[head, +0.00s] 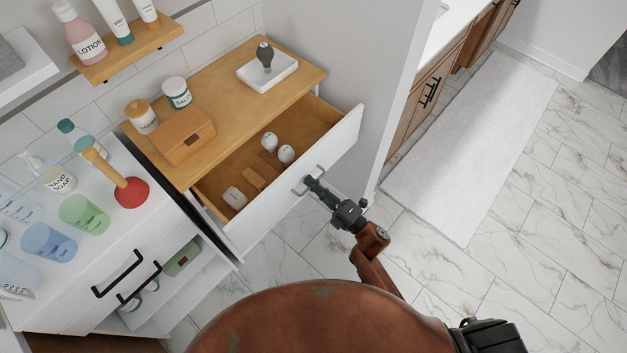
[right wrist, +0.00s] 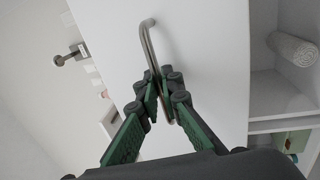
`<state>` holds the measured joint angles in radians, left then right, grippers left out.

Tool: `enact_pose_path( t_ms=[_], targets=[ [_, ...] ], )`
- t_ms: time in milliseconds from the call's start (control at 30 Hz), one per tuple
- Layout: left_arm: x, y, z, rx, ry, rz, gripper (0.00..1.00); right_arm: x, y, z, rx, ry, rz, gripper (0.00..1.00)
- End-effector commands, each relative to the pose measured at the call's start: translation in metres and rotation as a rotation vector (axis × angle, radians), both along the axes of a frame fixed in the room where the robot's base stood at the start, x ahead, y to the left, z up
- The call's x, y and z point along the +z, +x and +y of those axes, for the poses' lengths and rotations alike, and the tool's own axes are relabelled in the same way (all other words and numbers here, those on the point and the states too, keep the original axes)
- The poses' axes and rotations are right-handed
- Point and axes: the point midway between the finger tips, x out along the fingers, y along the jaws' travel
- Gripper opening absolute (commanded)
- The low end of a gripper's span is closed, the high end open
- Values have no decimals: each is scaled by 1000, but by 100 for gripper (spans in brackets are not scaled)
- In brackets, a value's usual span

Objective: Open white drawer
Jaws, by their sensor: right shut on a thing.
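The white drawer (head: 335,150) under the wooden top stands pulled well out, and its inside shows in the head view. Its front fills the middle of the right wrist view (right wrist: 205,60). A metal bar handle (right wrist: 148,38) is fixed to the drawer front. My right gripper (head: 312,184) is at this handle, and in the right wrist view its green fingers (right wrist: 163,100) are shut around one end of the bar. Inside the drawer lie two white round items (head: 278,147), a pale box (head: 234,198) and small wooden blocks (head: 254,178). My left gripper is not in view.
On the wooden top (head: 225,90) stand a wooden box (head: 181,135), two jars and a white tray (head: 267,72). A white cabinet with cups, bottles and a plunger (head: 131,191) is at left. A grey wall panel (head: 345,50) stands right of the drawer.

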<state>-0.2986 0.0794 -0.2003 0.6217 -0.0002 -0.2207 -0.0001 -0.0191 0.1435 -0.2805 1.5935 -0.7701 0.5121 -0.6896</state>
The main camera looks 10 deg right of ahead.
Motion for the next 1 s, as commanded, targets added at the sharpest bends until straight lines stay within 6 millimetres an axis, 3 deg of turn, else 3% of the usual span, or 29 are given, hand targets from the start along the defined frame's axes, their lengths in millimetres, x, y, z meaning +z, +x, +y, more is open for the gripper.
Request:
enact_pose_path(
  t_ms=[200,233,367,667,1000],
  targets=[
    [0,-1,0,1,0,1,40,0,0,-1,-2,0,0,0],
    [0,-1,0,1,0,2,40,0,0,-1,-2,0,0,6],
    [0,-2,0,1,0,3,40,0,0,-1,-2,0,0,14],
    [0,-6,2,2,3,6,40,-1,-2,-3,-2,-1,0,14],
    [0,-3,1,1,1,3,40,-12,-47,-38,-3,-3,3,14]
  ],
)
